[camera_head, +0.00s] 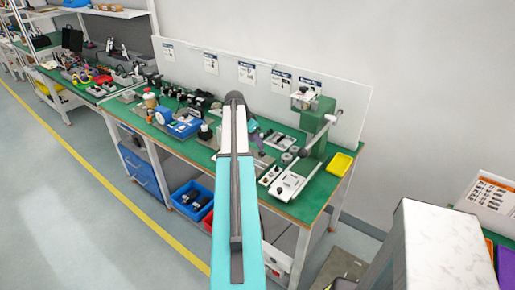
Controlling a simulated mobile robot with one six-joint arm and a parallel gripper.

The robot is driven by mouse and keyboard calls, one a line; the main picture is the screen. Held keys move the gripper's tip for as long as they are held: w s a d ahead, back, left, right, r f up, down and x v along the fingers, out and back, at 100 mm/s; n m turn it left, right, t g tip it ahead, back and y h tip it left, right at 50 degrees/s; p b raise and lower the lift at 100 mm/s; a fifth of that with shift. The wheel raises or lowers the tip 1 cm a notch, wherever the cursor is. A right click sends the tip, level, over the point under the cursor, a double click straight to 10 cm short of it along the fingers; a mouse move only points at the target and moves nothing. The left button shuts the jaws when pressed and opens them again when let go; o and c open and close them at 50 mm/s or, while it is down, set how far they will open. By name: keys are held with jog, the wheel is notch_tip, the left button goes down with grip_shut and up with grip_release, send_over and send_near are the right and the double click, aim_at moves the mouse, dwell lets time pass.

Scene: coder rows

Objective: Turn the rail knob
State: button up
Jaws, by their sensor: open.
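I cannot pick out the rail knob for certain in the head view. A light plate with a slotted rail and small round parts (297,181) lies at the front right of the green-topped workbench (313,205), but its details are too small to read. My teal and white arm reaches up the middle of the view and bends down behind its elbow. My gripper (262,152) shows only small and partly hidden beyond the arm, over the bench and left of the railed plate. It is open, and I see nothing held in it.
A green press with a lever (318,122) stands behind the plate. A yellow tray (341,164) sits at the bench's right end. A blue device (183,124) and several small parts fill the left. Open floor with a yellow line lies at left; a white block (455,250) stands at right.

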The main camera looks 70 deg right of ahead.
jog(key=shift+b+v, duration=0.45)
jog(key=shift+v, duration=1.55)
